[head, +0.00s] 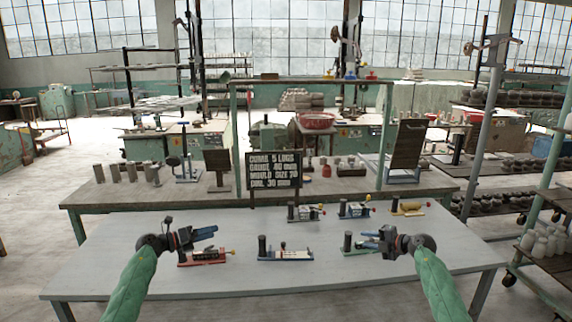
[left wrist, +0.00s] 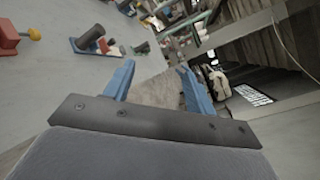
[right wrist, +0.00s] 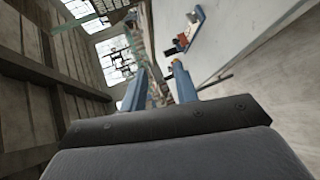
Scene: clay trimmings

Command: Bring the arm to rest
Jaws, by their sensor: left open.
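My left gripper (head: 211,234) is held over the left part of the grey table (head: 150,283), with its blue fingers pointing right. In the left wrist view its two fingers (left wrist: 158,85) stand apart with nothing between them. My right gripper (head: 362,240) is over the right part of the table, fingers pointing left. In the right wrist view its fingers (right wrist: 160,82) are also apart, and no held thing shows between them. Both green-sleeved arms come in from the bottom of the head view.
A red fixture (head: 205,257) sits just below my left gripper, a blue-based one (head: 285,255) lies mid-table, and a green-based one (head: 355,247) is by my right gripper. Several more stand farther back. A dark sign (head: 274,170) stands behind; the table's front is clear.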

